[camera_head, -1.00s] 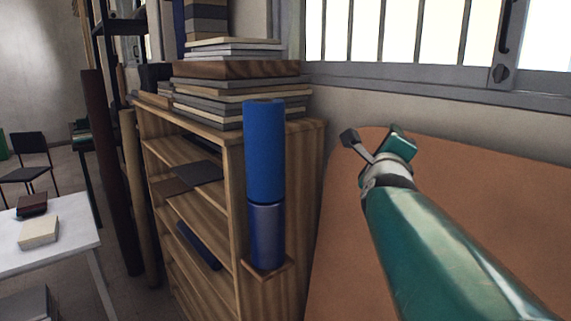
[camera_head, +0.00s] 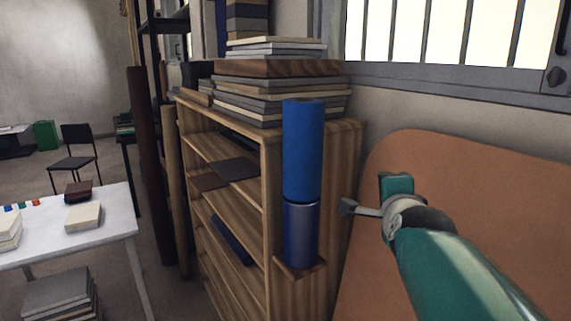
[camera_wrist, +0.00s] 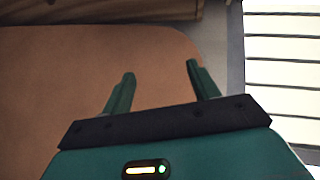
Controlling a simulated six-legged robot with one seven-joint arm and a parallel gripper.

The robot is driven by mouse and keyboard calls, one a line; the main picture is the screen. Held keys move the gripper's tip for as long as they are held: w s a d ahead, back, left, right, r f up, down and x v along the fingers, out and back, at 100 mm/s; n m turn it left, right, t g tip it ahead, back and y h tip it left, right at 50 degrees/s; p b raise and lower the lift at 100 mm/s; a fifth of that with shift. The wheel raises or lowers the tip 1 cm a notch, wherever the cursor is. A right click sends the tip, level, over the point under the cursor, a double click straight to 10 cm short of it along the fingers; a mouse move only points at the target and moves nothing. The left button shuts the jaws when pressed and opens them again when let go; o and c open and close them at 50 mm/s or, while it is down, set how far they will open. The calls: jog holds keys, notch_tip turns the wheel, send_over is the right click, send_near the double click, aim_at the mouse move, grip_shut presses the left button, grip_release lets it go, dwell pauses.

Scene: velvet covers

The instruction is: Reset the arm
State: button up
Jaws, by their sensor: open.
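My gripper (camera_wrist: 160,82) shows in the wrist view with its two green fingers spread apart and nothing between them. In the head view, my green arm reaches in from the lower right, and its end (camera_head: 368,208) is in front of the brown board, to the right of the blue roll. The fingers are hard to make out in the head view.
A blue roll (camera_head: 302,150) stands upright on a small ledge at the end of a wooden shelf (camera_head: 345,190). Books (camera_head: 270,90) are stacked on top. A brown board (camera_head: 500,185) leans below the barred window (camera_head: 455,30). A white table (camera_head: 112,225) is left.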

jog(key=s+a+f+n+g+y, duration=0.3)
jog(key=s+a+f+n+g, duration=0.2)
jog(key=s+a+f+n, duration=0.2)
notch_tip(320, 180, down, 5)
jog(key=s+n, duration=0.2)
jog(key=n, duration=0.2)
jog(key=shift+s+r, duration=0.2)
jog(key=shift+s, duration=0.15)
jog(key=s+f+n+g, duration=0.1)
jog(key=s+f+n, duration=0.1)
jog(key=s, duration=0.1)
jog(key=s+f+n+g, duration=0.2)
jog(key=s+f+n, duration=0.1)
jog(key=s+a+f+n+g, duration=0.1)
jog(key=s+f+n, duration=0.1)
jog(key=s+n, duration=0.1)
jog(key=shift+s+f, duration=0.25)
jog(key=shift+c, duration=0.2)
